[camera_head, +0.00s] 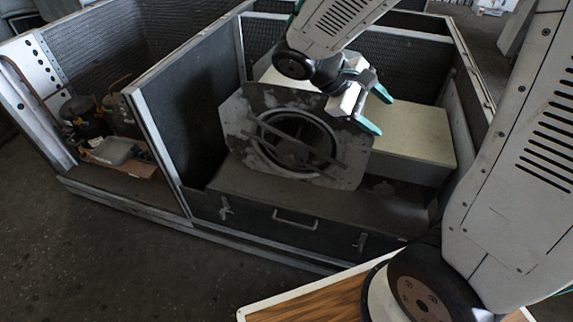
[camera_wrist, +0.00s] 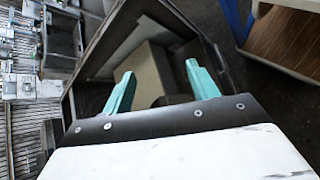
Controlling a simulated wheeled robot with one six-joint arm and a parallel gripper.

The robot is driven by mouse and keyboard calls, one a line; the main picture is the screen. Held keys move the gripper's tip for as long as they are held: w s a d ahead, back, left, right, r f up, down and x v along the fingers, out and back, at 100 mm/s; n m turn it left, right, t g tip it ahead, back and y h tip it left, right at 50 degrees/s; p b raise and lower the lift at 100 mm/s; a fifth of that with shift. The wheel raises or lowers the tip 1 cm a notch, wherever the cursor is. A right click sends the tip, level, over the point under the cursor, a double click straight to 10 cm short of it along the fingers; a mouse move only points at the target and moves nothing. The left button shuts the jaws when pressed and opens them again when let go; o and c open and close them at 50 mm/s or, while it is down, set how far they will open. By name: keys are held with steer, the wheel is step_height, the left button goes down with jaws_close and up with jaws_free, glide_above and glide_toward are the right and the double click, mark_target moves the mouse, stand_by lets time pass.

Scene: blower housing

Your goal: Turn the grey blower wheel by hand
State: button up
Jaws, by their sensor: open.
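The grey blower wheel (camera_head: 290,143) sits inside the round opening of a worn grey blower housing (camera_head: 237,122) in the head view. A bar crosses in front of the wheel. My gripper (camera_head: 377,111) is above and right of the wheel, near the upper right edge of the housing. Its teal fingers are apart with nothing between them. In the wrist view my gripper (camera_wrist: 162,88) also shows open, with a pale box (camera_wrist: 150,77) beyond the fingers. The wheel cannot be made out in the wrist view. My arm hides part of the housing's top.
A dark metal cabinet (camera_head: 190,110) with partition walls surrounds the housing. A pale box-like block (camera_head: 412,135) stands right of it. The left bay holds dark machine parts (camera_head: 88,117). A wood-topped surface (camera_head: 300,303) is at the front. Open floor (camera_head: 80,250) lies at front left.

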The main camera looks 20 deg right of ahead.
steer(key=w+a+f+n+t+h, duration=0.35)
steer(key=w+f+n, duration=0.25)
steer(key=w+f, duration=0.2)
steer(key=w+a+f+n+t+h, duration=0.25)
steer(key=w+f+n+t, duration=0.25)
steer(key=w+f, duration=0.25)
steer(key=n+t+y, duration=0.5)
steer(key=n+t, duration=0.4)
steer(key=n, duration=0.3)
glide_toward(288, 161)
steer(key=x, duration=0.8)
steer(key=shift+w+d, duration=0.1)
steer(key=shift+d, duration=0.05)
